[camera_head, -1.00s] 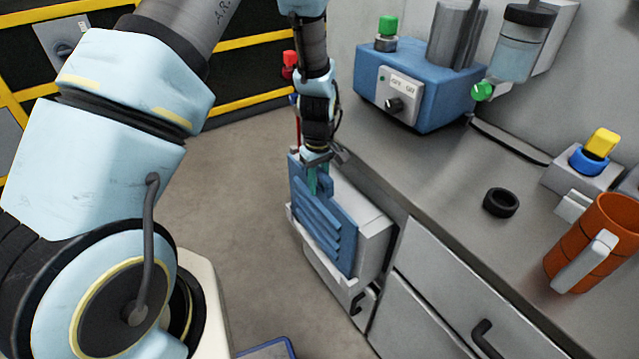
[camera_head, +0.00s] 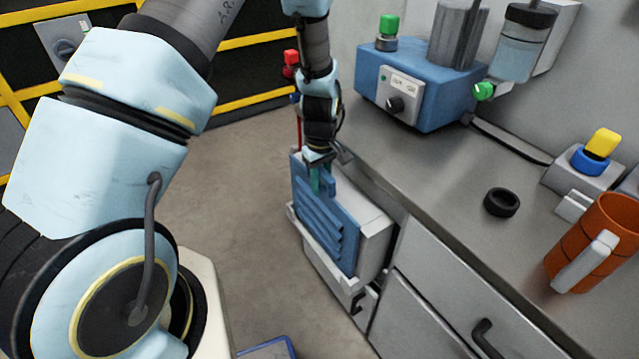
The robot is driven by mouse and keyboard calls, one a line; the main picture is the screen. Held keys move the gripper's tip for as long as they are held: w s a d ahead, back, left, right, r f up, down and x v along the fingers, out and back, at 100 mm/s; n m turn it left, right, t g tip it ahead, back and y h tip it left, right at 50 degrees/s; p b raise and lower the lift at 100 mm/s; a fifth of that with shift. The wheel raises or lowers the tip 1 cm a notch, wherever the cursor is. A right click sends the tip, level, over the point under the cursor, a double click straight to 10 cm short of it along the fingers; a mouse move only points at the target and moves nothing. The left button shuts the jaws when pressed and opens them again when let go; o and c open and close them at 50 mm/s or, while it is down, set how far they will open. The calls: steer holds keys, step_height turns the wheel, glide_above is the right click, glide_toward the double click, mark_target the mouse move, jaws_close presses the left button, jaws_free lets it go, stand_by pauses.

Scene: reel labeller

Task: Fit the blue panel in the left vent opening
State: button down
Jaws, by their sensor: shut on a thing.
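The blue panel (camera_head: 322,222) has slanted louvre ridges and stands upright against the front of a pale grey housing (camera_head: 372,232) beside the counter. My gripper (camera_head: 320,184) points down at the panel's upper edge and is shut on a part there. The fingertips are small and partly hidden by the panel. The left vent opening is not visible; the panel covers the housing front. I cannot tell whether the panel is seated or just in front of it.
The grey counter (camera_head: 420,185) holds a blue machine (camera_head: 425,85), a black ring (camera_head: 501,202) and an orange mug (camera_head: 597,245). Drawers with black handles (camera_head: 492,340) are below. A red-topped post (camera_head: 291,62) stands behind my gripper. The floor to the left is open.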

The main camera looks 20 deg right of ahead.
steer(key=shift+f, duration=0.1)
stand_by(0.4)
steer(key=shift+f, duration=0.15)
steer(key=shift+w+r, duration=0.25)
steer(key=shift+r, duration=0.1)
steer(key=shift+f, duration=0.2)
stand_by(0.4)
steer(key=shift+f, duration=0.15)
steer(key=shift+s+a+r, duration=0.15)
steer(key=shift+s+r, duration=0.05)
steer(key=shift+r, duration=0.15)
